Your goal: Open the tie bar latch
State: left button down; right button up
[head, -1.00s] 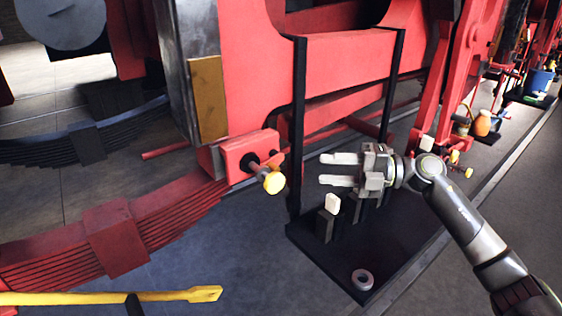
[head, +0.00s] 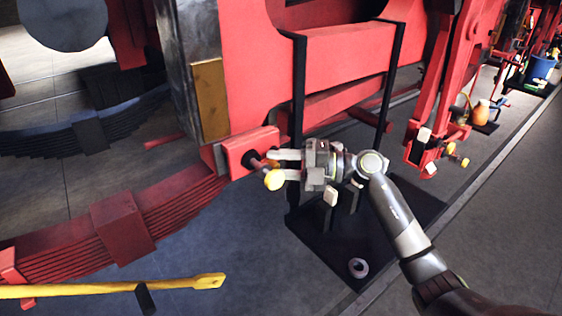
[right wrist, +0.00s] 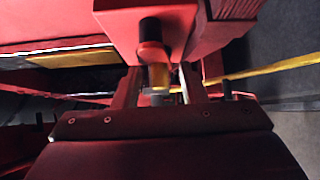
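A yellow knob (head: 274,180) on a dark pin sticks out of a red block (head: 243,152) at the end of the red leaf spring; it looks like the tie bar latch. My right gripper (head: 282,165) is at the knob, its two pale fingers pointing left toward the block. In the right wrist view the fingers stand apart, with the yellow knob (right wrist: 159,76) between them, in line with the dark pin. Contact with the knob cannot be told. The red block (right wrist: 150,25) fills the upper middle there. My left gripper is not in view.
A black stand (head: 380,240) with upright posts and a grey ring (head: 358,268) is below my right arm. A yellow bar (head: 110,289) crosses the lower left. Red linkage (head: 440,100) hangs at the right. Floor at far right is clear.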

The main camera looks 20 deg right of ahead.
grip_shut()
jog(key=shift+n+h, duration=0.4)
dwell(0.4)
jog(key=shift+w+d+f+n+h+b, duration=0.1)
jog(key=shift+d+f+n+h+b, duration=0.15)
jog(key=shift+n+h+b, duration=1.1)
jog(key=shift+w+d+f+n+h+b, duration=0.1)
jog(key=shift+d+f+n+h+b, duration=0.15)
jog(key=shift+n+h+b, duration=0.85)
jog(key=shift+d+f+n+h+b, duration=0.2)
jog(key=shift+n+h+b, duration=0.45)
jog(key=shift+h+b, duration=1.1)
jog(key=shift+h+p, duration=0.45)
jog(key=shift+h, duration=0.05)
